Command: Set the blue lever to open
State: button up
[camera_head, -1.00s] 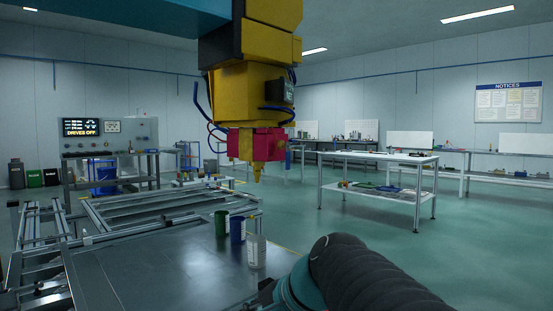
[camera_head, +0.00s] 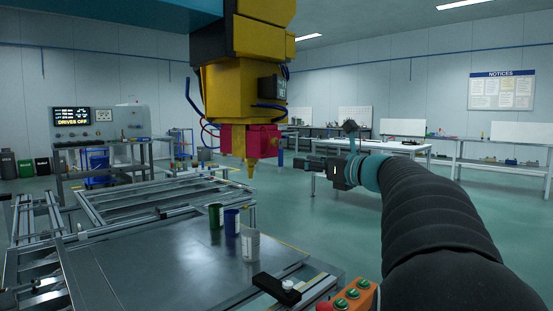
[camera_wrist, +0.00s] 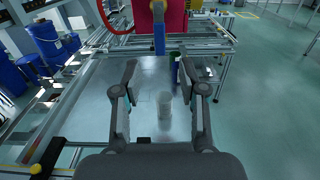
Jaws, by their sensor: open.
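A blue lever (camera_head: 281,158) shows as a narrow upright bar at the right side of the red block (camera_head: 262,143) under the yellow machine head. In the wrist view the blue lever (camera_wrist: 159,34) hangs straight down in front of the red block (camera_wrist: 172,16). My gripper (camera_head: 302,163) is to the right of the lever in the head view, fingers towards it. In the wrist view my gripper (camera_wrist: 158,66) is open and empty, and the lever shows beyond the fingertips, between them and apart from them.
Green (camera_head: 216,215), blue (camera_head: 232,220) and white (camera_head: 251,246) cups stand on the metal table (camera_head: 150,262) below the head. An orange button box (camera_head: 358,292) is at the table's near right. Cables hang beside the head. A white workbench (camera_head: 400,148) is behind my arm.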

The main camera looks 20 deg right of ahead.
aim_at(282, 159)
jog(key=x, duration=0.9)
jog(key=shift+w+f+p, duration=0.1)
jog(key=shift+w+p, duration=0.1)
jog(key=shift+p, duration=0.15)
jog(key=shift+a, duration=0.1)
grip_shut()
